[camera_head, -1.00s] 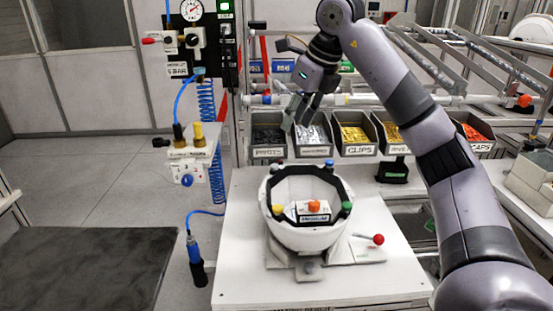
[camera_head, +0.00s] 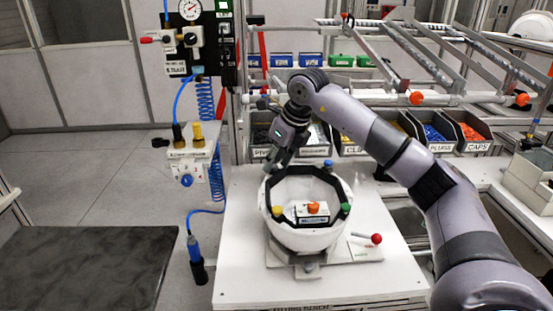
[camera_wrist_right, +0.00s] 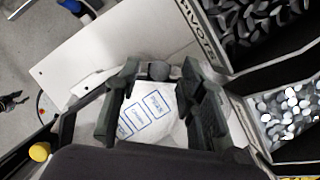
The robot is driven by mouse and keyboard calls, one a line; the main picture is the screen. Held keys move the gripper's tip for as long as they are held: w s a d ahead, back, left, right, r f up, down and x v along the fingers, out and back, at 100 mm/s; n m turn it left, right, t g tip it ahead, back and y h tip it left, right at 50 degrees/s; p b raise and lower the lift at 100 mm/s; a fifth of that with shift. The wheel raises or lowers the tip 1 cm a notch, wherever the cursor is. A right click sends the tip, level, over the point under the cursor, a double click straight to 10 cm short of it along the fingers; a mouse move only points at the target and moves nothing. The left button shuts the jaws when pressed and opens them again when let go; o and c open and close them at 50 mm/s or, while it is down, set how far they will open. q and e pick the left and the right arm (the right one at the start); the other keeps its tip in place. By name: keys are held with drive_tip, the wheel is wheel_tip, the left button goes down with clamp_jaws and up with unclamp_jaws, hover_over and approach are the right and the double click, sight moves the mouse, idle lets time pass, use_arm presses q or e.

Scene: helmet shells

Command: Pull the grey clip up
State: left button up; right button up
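The white helmet shell (camera_head: 298,236) with a dark rim sits on a stand on the white table. It also shows in the right wrist view (camera_wrist_right: 150,112), with blue-framed labels on it. The grey clip (camera_wrist_right: 158,70) is a small rounded knob at the shell's edge, between my right fingertips in the wrist view. In the head view my right gripper (camera_head: 272,163) is at the rim's back left and hides the clip. In the wrist view my right gripper (camera_wrist_right: 160,74) is open, with gaps beside the clip. My left gripper is out of view.
The rim carries blue (camera_head: 328,164), green (camera_head: 346,208) and yellow (camera_head: 277,212) clips. Part bins (camera_head: 440,147) stand close behind. A red-ball lever (camera_head: 376,239) is at right. The table's front is clear.

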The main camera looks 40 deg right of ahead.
clamp_jaws()
idle(0.3)
idle(0.5)
